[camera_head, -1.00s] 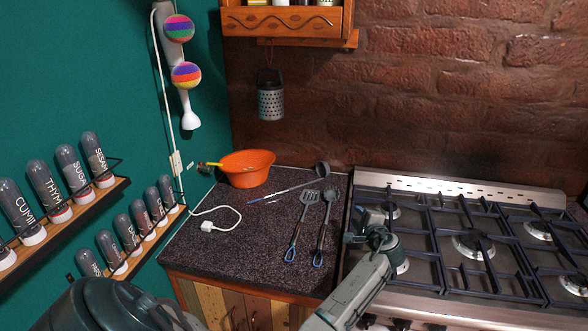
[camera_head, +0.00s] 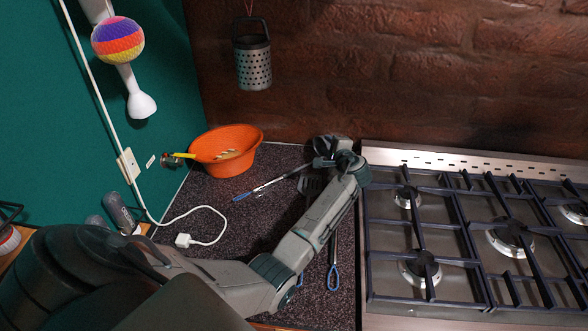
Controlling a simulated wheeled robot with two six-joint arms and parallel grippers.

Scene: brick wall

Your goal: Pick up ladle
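The ladle (camera_head: 270,184) lies on the dark speckled counter, its thin handle with a blue end pointing left. Its bowl end is hidden by my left gripper (camera_head: 327,152). The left gripper is at that right end, near the back wall. Its fingers are dark and largely covered by the wrist, so I cannot tell whether they are open, shut or touching the ladle. My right gripper is not in view.
A slotted spatula (camera_head: 310,186) and another utensil (camera_head: 333,275) are partly hidden under my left arm. An orange bowl (camera_head: 228,152) stands at the back left, with a white cable (camera_head: 205,209) in front. The gas stove (camera_head: 450,240) is on the right. A grater (camera_head: 253,62) hangs above.

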